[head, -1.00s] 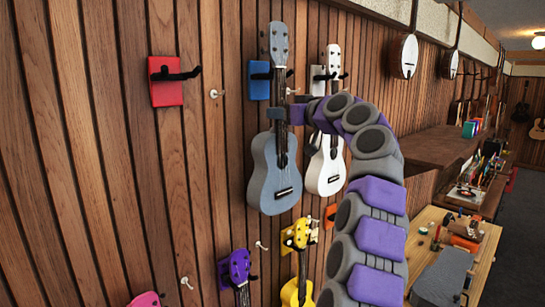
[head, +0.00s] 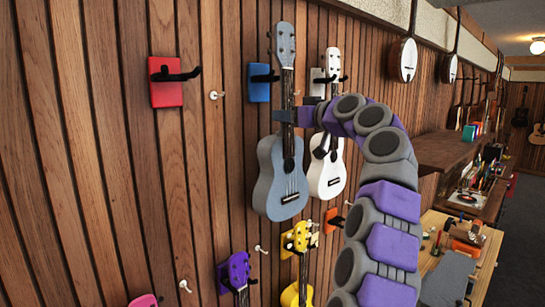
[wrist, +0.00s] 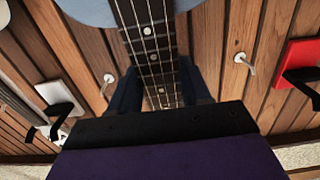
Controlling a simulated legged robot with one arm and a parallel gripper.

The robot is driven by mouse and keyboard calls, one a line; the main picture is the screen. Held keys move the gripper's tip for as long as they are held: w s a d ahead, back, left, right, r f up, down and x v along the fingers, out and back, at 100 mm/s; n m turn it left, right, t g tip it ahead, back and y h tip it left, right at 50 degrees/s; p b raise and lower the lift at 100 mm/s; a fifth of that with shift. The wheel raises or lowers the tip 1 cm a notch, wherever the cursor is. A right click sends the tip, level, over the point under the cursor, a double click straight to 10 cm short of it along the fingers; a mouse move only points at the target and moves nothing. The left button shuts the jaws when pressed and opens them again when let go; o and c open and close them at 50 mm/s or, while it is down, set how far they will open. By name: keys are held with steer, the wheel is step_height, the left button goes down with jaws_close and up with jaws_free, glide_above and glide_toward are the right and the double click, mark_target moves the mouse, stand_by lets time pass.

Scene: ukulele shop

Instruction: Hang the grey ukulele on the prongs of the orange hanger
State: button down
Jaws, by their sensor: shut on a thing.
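The grey ukulele (head: 282,180) hangs upright, tilted slightly, in front of the wood wall in the head view. My gripper (head: 292,116) is shut on its neck, below the headstock. The wrist view shows the fretted neck (wrist: 150,55) between my two dark blue fingers (wrist: 160,92). The blue hanger (head: 259,83) is just left of the neck, its black prongs close to it; I cannot tell if they touch. The orange hanger (head: 331,218) is lower right on the wall, empty as far as I see, partly hidden by my arm.
A white ukulele (head: 326,172) hangs close on the right. A yellow ukulele (head: 298,240) and a purple one (head: 239,270) hang below. The red hanger (head: 167,82) at left is empty. Small white pegs (head: 217,95) stick out. A wooden shelf (head: 447,150) juts out at right.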

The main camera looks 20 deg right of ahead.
steer(key=shift+b+v, duration=1.3)
steer(key=shift+v, duration=1.65)
steer(key=shift+f, duration=0.1)
